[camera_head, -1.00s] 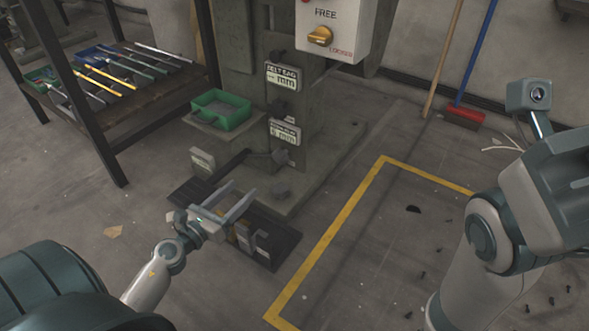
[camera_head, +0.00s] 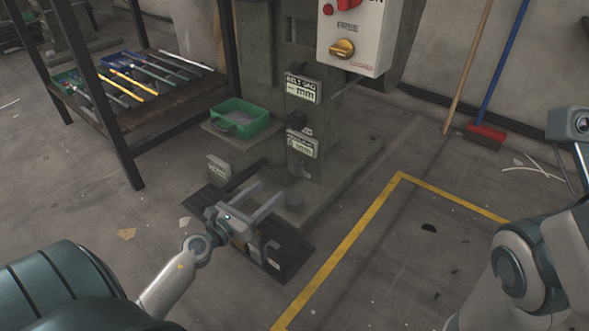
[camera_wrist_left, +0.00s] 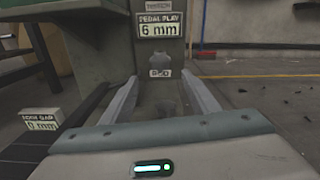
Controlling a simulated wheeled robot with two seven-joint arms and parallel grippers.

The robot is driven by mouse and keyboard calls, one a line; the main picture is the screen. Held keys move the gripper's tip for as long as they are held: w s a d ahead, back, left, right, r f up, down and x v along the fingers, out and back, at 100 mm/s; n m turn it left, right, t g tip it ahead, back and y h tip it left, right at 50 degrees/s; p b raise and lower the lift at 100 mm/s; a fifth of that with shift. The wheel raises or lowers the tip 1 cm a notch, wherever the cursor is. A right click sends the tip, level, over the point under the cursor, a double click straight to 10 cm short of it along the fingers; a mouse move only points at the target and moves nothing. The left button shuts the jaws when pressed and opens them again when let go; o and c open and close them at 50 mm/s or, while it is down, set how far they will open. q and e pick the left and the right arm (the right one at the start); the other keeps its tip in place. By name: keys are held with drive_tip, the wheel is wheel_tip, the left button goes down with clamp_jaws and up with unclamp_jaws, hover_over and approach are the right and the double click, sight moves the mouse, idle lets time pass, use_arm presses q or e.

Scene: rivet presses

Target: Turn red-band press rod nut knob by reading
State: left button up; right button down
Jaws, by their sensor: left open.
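The grey press (camera_head: 325,115) carries a lower plate reading pedal play 6 mm (camera_head: 303,145), which is clear in the left wrist view (camera_wrist_left: 160,27). My left gripper (camera_head: 268,193) is open and empty, low in front of the press base. In the left wrist view, its fingers (camera_wrist_left: 165,97) flank a dark, indistinct form on the press foot, below a small tag (camera_wrist_left: 160,73). No red band is clear. My right arm shows at the right, but its gripper does not.
An upper plate (camera_head: 303,88) marks belt sag. A white switch box (camera_head: 353,38) hangs above. A green tray (camera_head: 239,118) and a tool rack (camera_head: 150,95) stand left. A gap sign (camera_wrist_left: 42,122) shows in the wrist view. Floor right of the yellow line (camera_head: 345,245) is mostly clear.

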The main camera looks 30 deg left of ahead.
sight(294, 170)
use_arm(q)
drive_tip(key=w, duration=0.9)
drive_tip(key=w+d, duration=0.1)
drive_tip(key=w, duration=0.3)
drive_tip(key=shift+w+b, duration=0.25)
drive_tip(key=shift+b, duration=0.15)
drive_tip(key=shift+c, duration=0.2)
drive_tip(key=c, duration=1)
